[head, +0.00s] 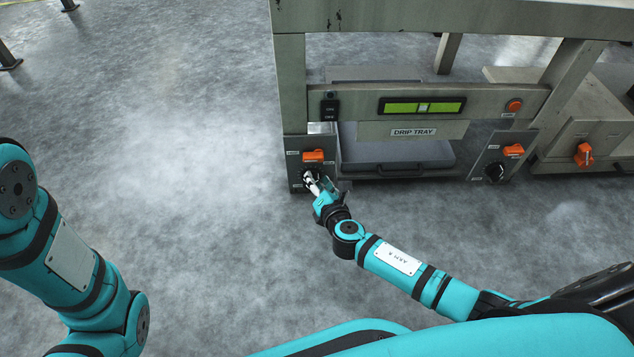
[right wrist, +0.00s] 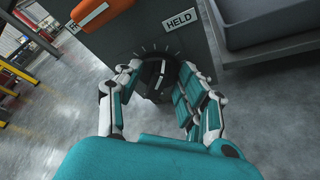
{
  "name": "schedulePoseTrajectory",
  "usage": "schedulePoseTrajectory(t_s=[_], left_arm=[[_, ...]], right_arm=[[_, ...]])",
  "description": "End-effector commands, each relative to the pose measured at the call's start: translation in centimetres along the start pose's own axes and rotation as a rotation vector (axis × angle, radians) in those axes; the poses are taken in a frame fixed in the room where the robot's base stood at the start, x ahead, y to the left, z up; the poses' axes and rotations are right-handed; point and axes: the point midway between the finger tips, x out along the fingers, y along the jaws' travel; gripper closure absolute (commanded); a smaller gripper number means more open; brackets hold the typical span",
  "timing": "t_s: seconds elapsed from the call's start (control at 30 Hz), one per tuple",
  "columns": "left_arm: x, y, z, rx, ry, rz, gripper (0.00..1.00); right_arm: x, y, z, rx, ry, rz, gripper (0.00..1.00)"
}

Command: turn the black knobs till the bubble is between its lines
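The level (head: 400,107) is a green-yellow strip in a black frame on the press's front beam. Its pale bubble (head: 424,107) is near the middle; its exact place against the lines is too small to tell. The left black knob (head: 309,174) is on the left panel, partly hidden by my right gripper (head: 318,183). In the right wrist view this knob (right wrist: 158,78) lies between the fingers of the gripper (right wrist: 160,80). Whether they press on it is unclear. The right black knob (head: 494,172) is on the right panel, with nothing at it. My left gripper is out of view.
Orange switches (head: 313,155) (head: 513,150) sit above both knobs. An orange button (head: 514,105) is right of the level. A grey drip tray (head: 400,165) stands between the panels. A "HELD" label (right wrist: 180,19) is by the left knob. Floor to the left is clear.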

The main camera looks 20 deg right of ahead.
Motion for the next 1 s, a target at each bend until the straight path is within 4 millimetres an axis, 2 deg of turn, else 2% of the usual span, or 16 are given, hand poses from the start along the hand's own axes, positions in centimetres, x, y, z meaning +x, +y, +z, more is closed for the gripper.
schedulePoseTrajectory(t_s=[0.23,0.37,0.8,1.0], left_arm=[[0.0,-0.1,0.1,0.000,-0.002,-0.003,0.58],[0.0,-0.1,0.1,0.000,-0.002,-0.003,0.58],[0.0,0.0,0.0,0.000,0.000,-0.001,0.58],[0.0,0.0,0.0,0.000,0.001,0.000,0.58]], right_arm=[[-0.1,0.0,-0.1,0.000,0.002,0.000,0.60],[-1.0,-0.1,-0.2,0.000,0.004,0.001,0.60],[-9.7,-0.1,-0.2,-0.001,0.005,-0.001,0.60],[-11.7,0.0,-0.1,-0.001,0.002,0.000,0.60]])
